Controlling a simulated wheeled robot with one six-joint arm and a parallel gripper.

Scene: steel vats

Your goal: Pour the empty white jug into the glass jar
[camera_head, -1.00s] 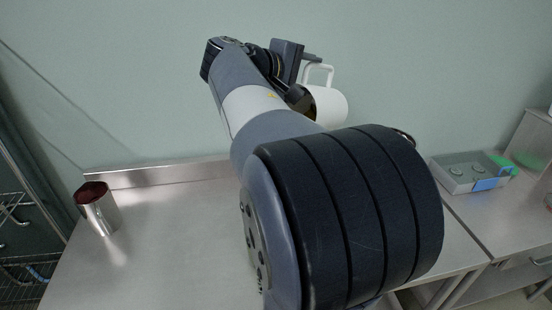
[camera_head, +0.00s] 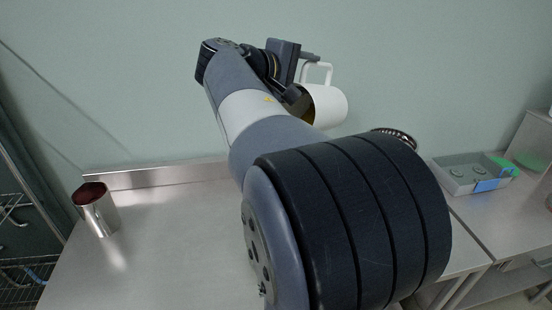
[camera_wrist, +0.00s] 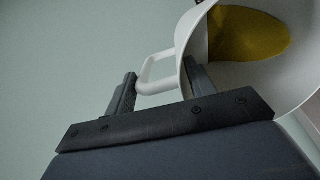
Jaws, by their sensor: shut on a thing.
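The white jug (camera_head: 329,107) is in the air beyond my arm, tilted on its side, its handle up and its mouth toward the left. Something yellow shows inside it, clearest in the wrist view, where the jug (camera_wrist: 285,85) fills the upper right. My gripper (camera_wrist: 160,72) is shut on the jug's handle. In the head view the gripper is mostly hidden behind my wrist. I cannot make out a glass jar for certain. A round dark rim (camera_head: 397,136) shows just behind my arm, its lower part hidden; I cannot tell what it belongs to.
A shiny metal cup (camera_head: 102,216) with a dark red inside stands at the left of the steel table (camera_head: 165,250). A grey box (camera_head: 468,177) with blue and green parts sits at the right. A wall stands behind. The table's left middle is clear.

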